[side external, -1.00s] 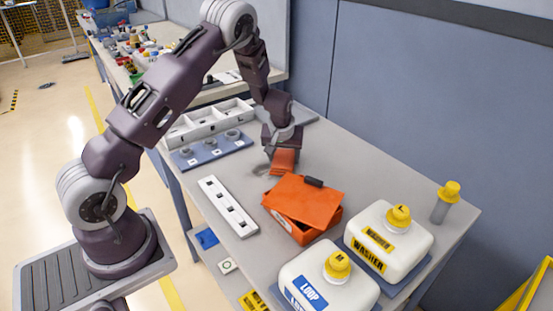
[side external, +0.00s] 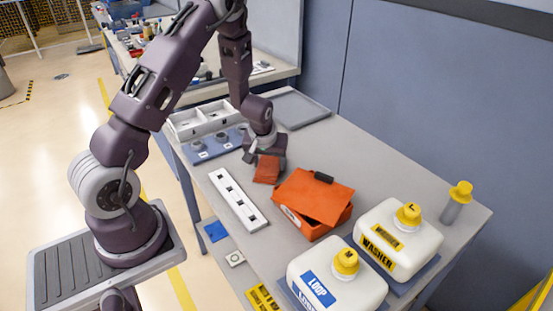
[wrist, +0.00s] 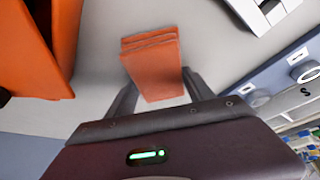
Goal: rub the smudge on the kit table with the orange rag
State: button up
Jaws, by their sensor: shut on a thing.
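The orange rag (side external: 267,170) hangs from my gripper (side external: 264,154), low over the kit table (side external: 385,175); whether it presses on the surface I cannot tell. In the wrist view the folded rag (wrist: 152,62) stands out between the two dark fingers of my gripper (wrist: 155,95), which are shut on it. No smudge shows now in either view; the rag and gripper cover the part of the table where a dark mark showed earlier.
An orange box with a tilted lid (side external: 312,195) stands close right of the rag. A white slotted strip (side external: 238,200) lies to the left. A blue rack (side external: 212,146) is behind. Two white jugs (side external: 398,238) (side external: 337,275) and a yellow-capped bottle (side external: 457,203) stand at the right.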

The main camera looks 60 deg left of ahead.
aim_at(260, 167)
jog(key=shift+s, duration=1.6)
jog(key=shift+w+a, duration=0.1)
jog(key=shift+a, duration=1.1)
jog(key=shift+w+a+r, duration=0.1)
jog(key=shift+w+r, duration=0.1)
jog(key=shift+w, duration=0.5)
jog(key=shift+w+r, duration=0.15)
jog(key=shift+w, duration=2.5)
jog(key=shift+w+f, duration=0.15)
jog(key=shift+w, duration=0.6)
jog(key=shift+w+f, duration=0.1)
jog(key=shift+w, duration=0.6)
jog(key=shift+w+r, duration=0.15)
jog(key=shift+w, duration=0.3)
jog(key=shift+w+f, duration=0.2)
jog(key=shift+w, duration=0.5)
jog(key=shift+s+r, duration=0.25)
jog(key=shift+r, duration=0.05)
jog(key=shift+s+f, duration=0.2)
jog(key=shift+s, duration=0.55)
jog(key=shift+s+f, duration=0.15)
jog(key=shift+s, duration=4.75)
notch_tip(260, 167, up, 8)
